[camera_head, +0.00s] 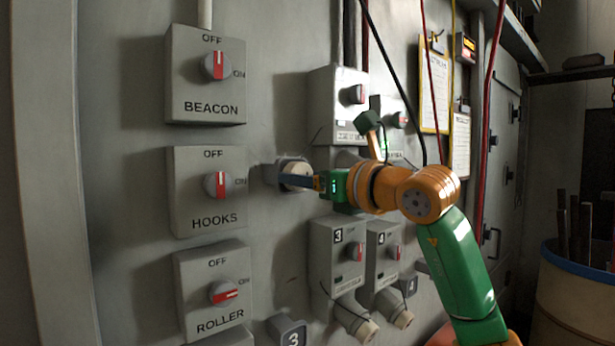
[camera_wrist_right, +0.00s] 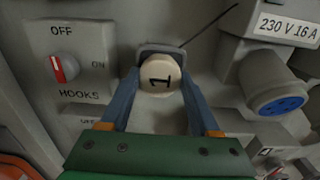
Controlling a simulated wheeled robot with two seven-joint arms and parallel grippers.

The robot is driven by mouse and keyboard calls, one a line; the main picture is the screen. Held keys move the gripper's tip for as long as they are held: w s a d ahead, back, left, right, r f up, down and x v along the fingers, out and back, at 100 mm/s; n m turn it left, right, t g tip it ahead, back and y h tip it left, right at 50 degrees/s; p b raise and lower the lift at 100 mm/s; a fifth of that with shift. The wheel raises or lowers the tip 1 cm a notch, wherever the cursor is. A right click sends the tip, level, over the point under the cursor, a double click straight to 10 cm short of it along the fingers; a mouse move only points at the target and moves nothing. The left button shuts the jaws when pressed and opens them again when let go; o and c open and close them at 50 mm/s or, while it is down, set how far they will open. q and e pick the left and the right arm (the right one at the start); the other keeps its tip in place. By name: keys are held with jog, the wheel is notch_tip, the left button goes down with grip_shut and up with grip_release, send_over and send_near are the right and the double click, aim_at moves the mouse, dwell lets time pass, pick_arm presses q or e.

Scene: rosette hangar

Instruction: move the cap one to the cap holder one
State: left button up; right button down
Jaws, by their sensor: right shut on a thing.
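Cap one, a round cream cap marked "1" (camera_wrist_right: 159,75), is held between the two blue fingers of my right gripper (camera_wrist_right: 160,88). In the head view the cap (camera_head: 296,170) is near the wall, right of the HOOKS box. The dark grey cap holder one (camera_wrist_right: 155,48) is directly behind the cap, which overlaps it and hides most of it. The cap is at the holder's front; I cannot tell if it is fully seated. In the head view my right gripper (camera_head: 306,181) is shut on the cap from the right. My left gripper is not in view.
A socket with a blue face (camera_wrist_right: 278,103) is uncovered right of the cap. The HOOKS switch box (camera_head: 208,190) is to the left. Boxes 3 (camera_head: 325,235) and 4 (camera_head: 378,240) are below my arm. Holder 3 (camera_head: 291,331) is at the bottom. A red cable (camera_head: 487,130) hangs at right.

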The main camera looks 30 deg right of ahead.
jog(key=shift+w, duration=0.2)
jog(key=shift+c, duration=0.2)
grip_release()
